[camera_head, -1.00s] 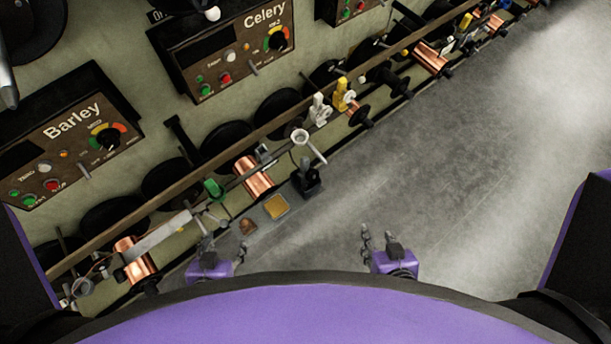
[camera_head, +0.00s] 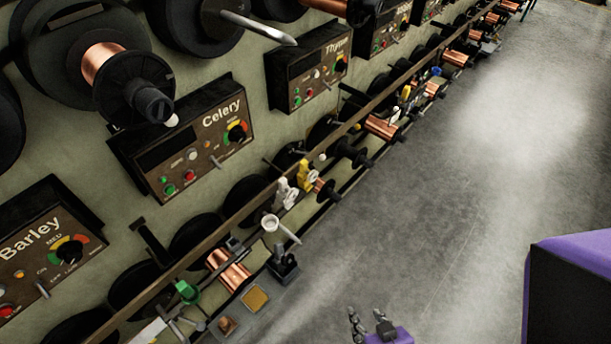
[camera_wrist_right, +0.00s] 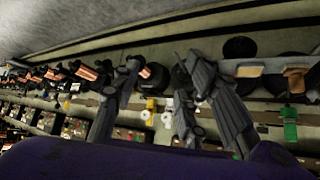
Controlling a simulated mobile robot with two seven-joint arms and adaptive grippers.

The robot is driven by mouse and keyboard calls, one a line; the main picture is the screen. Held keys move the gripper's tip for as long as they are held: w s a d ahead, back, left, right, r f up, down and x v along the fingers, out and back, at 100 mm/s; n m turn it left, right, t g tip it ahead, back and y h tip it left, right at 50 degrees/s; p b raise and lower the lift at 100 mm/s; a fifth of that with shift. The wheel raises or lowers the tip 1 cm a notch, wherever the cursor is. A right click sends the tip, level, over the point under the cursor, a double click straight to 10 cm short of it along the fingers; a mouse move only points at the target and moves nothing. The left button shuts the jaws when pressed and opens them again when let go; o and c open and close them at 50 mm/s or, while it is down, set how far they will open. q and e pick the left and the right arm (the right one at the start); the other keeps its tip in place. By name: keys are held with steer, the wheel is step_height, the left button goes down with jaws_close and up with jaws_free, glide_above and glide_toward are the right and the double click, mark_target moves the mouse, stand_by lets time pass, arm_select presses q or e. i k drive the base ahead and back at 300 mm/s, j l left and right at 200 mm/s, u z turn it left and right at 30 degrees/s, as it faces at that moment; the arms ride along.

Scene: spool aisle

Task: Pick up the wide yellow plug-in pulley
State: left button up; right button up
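A yellow pulley (camera_head: 305,176) sits on the long rail, beside a white pulley (camera_head: 286,193) and a copper spool. A smaller yellow piece (camera_head: 406,92) shows farther along the rail; I cannot tell which is the wide one. My right gripper (camera_head: 368,322) is at the bottom edge, over the floor, empty and well short of the rail. In the right wrist view its fingers (camera_wrist_right: 163,78) are spread apart, with a yellow pulley (camera_wrist_right: 151,103) and white pulleys beyond them. My left gripper is out of view.
A white cup-shaped part (camera_head: 271,223), a green part (camera_head: 187,291) and a tray with a tan block (camera_head: 255,298) lie along the near rail. Control boxes labelled Barley (camera_head: 48,250) and Celery (camera_head: 190,145) line the wall. The grey floor (camera_head: 430,200) at right is clear.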

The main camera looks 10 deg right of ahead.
mark_target(304, 174)
steer(key=i+l, duration=0.1)
steer(key=l, duration=0.3)
steer(key=i+l, duration=0.1)
steer(key=l, duration=0.3)
steer(key=i+l, duration=0.25)
steer(key=l, duration=0.15)
steer(key=i+l, duration=0.3)
steer(key=i, duration=0.2)
steer(key=u, duration=0.05)
